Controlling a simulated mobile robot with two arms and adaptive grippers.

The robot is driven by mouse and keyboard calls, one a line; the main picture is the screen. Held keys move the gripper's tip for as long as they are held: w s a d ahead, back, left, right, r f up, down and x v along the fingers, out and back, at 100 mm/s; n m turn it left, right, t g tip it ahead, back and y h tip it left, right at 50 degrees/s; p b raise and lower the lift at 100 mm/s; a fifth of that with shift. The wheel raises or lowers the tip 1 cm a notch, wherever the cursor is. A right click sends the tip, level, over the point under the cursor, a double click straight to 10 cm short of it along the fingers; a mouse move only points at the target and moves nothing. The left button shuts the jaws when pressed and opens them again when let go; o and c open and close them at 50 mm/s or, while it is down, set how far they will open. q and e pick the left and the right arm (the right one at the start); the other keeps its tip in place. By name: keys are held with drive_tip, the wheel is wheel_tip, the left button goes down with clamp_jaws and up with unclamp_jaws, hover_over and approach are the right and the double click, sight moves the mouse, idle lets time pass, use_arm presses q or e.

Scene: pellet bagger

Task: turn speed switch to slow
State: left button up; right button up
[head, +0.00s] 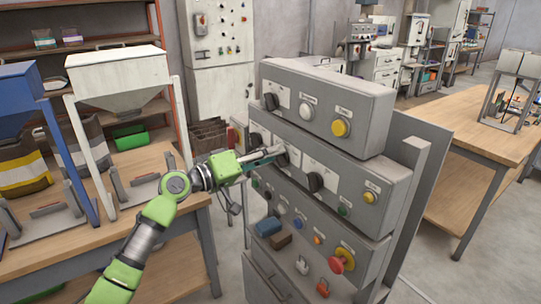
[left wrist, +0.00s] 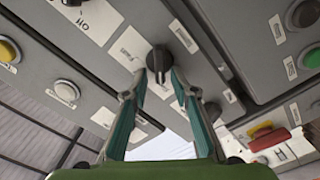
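The grey stepped control panel (head: 300,75) stands in the middle of the head view and carries several black rotary switches. My left gripper (head: 279,153) reaches from the left to a black switch on the panel's middle tier. In the left wrist view this black switch knob (left wrist: 158,62) has a pale pointer line and white labels around it. The left gripper's fingertips (left wrist: 160,76) stand on either side of the knob's handle, with small gaps visible. The labels are too blurred to tell which one reads slow. My right gripper is not in view.
Another black knob (head: 315,182) sits right of the gripper. A black knob (head: 270,101), a white button (head: 306,110) and a yellow button (head: 340,128) are on the tier above. A red mushroom button (head: 342,260) protrudes below. A wooden table (head: 465,135) stands to the right.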

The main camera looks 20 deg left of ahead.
use_arm(q)
drive_tip(key=v, duration=1.2)
drive_tip(key=s+a+f+n+g+y, duration=0.15)
drive_tip(key=a+f+y, duration=0.25)
drive_tip(key=f, duration=1.5)
drive_tip(key=a+f+n+g+y, duration=0.2)
drive_tip(key=a+f+y, duration=0.2)
drive_tip(key=f, duration=1.5)
drive_tip(key=s+d+f+m+g+y, duration=0.1)
drive_tip(key=s+f+g, duration=0.1)
drive_tip(key=s+f, duration=0.65)
drive_tip(key=s+d+f+g+y, duration=0.15)
drive_tip(key=s+f, duration=0.45)
drive_tip(key=f, duration=0.6)
drive_tip(key=s+d+f+m+g, duration=0.2)
drive_tip(key=s+f, duration=0.4)
drive_tip(key=s, duration=0.5)
drive_tip(key=s+d+f+m+g, duration=0.2)
drive_tip(key=s+d+f, duration=0.3)
drive_tip(key=s, duration=0.7)
drive_tip(key=s+d+f+m+g, duration=0.2)
drive_tip(key=s+f, duration=0.4)
drive_tip(key=s, duration=0.6)
drive_tip(key=shift+s+d+f+m, duration=0.2)
drive_tip(key=shift+d+f+m, duration=0.15)
drive_tip(key=shift+d+m, duration=0.45)
